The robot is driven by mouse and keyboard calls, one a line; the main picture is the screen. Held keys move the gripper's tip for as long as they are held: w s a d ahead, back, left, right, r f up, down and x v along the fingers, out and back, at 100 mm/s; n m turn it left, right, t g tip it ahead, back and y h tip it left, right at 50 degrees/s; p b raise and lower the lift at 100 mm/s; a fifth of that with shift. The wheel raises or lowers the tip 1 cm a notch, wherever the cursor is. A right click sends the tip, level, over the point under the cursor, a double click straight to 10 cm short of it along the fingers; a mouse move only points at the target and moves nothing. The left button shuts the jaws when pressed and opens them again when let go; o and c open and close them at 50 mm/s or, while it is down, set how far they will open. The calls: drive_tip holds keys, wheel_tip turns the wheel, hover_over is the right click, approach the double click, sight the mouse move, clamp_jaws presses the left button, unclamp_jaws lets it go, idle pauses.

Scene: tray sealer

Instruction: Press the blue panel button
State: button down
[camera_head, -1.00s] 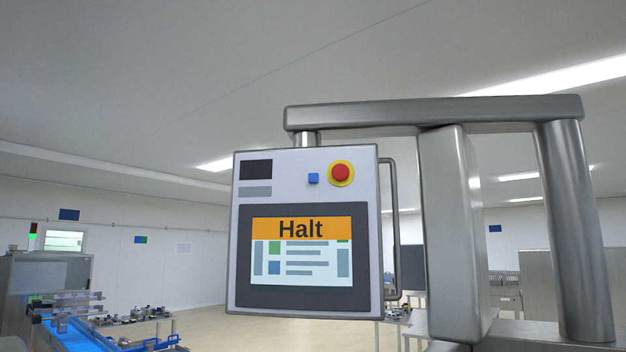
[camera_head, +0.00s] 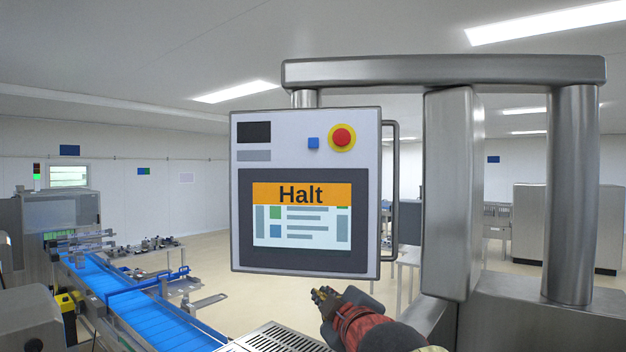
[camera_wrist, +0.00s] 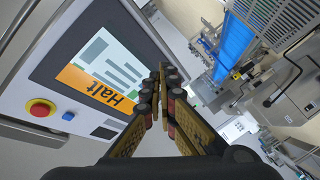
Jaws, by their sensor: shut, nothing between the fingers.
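In the wrist view the blue button (camera_wrist: 68,116) shows at the lower left, beside the red button. The panel's screen (camera_head: 300,222) reads "Halt" on an orange band. My gripper (camera_head: 322,294) is shut and empty, below the panel's lower edge in the head view. In the wrist view my gripper's fingertips (camera_wrist: 166,75) appear over the screen's edge, apart from the blue button.
A vertical handle (camera_head: 394,190) runs along the panel's right side. A thick metal arm and posts (camera_head: 450,190) stand to the right. A blue conveyor (camera_head: 130,305) lies at the lower left. Free room lies in front of the panel.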

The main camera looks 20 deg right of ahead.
drive_tip(key=w+r+n+t+y+p, duration=0.1)
drive_tip(key=w+r+n+t+p, duration=0.1)
drive_tip(key=r, duration=0.8)
drive_tip(key=w+a+r+n+t+y+p, duration=0.1)
drive_tip(key=w+r+n+t+p, duration=0.2)
drive_tip(key=r, duration=0.7)
drive_tip(key=w+a+r+n+t+y+p, duration=0.1)
drive_tip(key=w+r+n+t+y+p, duration=0.1)
drive_tip(key=r+n, duration=0.4)
wheel_tip(320, 180, up, 5)
drive_tip(key=w+t+p, duration=0.1)
drive_tip(key=w+p, duration=0.1)
drive_tip(key=shift+w+a, duration=0.25)
drive_tip(key=shift+w, duration=0.1)
drive_tip(key=shift+r+p, duration=0.1)
drive_tip(key=shift+p, duration=0.2)
